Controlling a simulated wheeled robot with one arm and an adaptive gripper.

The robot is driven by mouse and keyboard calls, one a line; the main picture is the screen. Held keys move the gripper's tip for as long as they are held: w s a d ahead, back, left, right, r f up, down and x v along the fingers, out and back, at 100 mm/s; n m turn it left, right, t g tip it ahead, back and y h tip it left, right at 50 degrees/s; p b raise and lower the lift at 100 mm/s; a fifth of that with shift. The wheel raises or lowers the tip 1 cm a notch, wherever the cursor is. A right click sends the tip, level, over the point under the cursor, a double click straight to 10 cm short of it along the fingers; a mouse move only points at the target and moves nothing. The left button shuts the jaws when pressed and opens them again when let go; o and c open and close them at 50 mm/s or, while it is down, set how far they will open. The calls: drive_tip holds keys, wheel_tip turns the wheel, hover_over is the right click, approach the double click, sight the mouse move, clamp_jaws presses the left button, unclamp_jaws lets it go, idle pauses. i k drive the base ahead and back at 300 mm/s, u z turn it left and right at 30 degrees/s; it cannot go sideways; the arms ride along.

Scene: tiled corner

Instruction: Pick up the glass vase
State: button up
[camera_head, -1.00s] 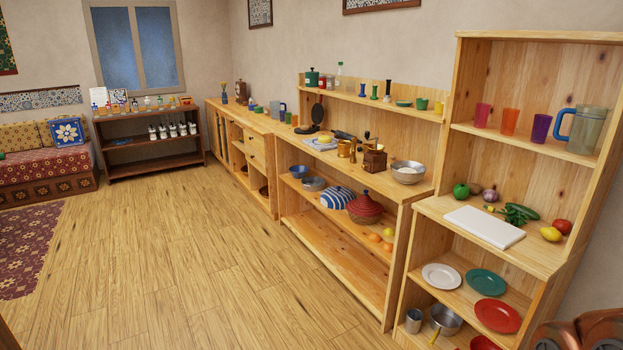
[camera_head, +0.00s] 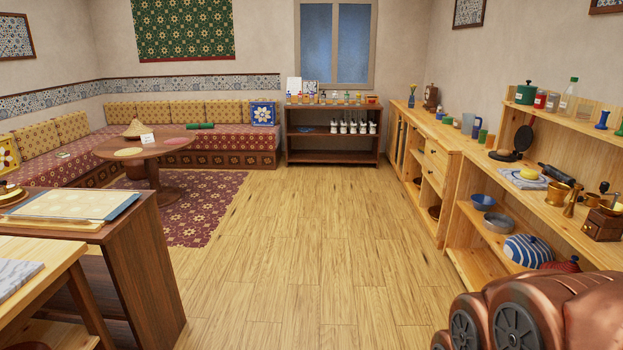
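A small blue vase-like object (camera_head: 411,101) with something yellow-green in its top stands upright at the far end of the long wooden cabinet along the right wall. It is too small to tell whether it is glass. No other clear vase shows. My gripper is not in view; only a copper-coloured part of my own arm shows at the bottom right, far from the cabinet's far end.
The wooden floor (camera_head: 300,260) is clear down the middle. Wooden shelves (camera_head: 590,185) with kitchenware line the right. A dark cabinet (camera_head: 160,265) and a light table (camera_head: 50,285) stand at left. A low round table (camera_head: 172,145) and dark shelf (camera_head: 333,157) are farther back.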

sight(411, 100)
drive_tip(key=u, duration=0.25)
drive_tip(key=i, duration=5.3)
drive_tip(key=z, duration=0.35)
drive_tip(key=i, duration=1.75)
drive_tip(key=z, duration=0.65)
drive_tip(key=i, duration=1.85)
drive_tip(key=z, duration=0.75)
drive_tip(key=i, duration=1.1)
drive_tip(key=u, duration=0.6)
drive_tip(key=i, duration=1)
drive_tip(key=u, duration=0.15)
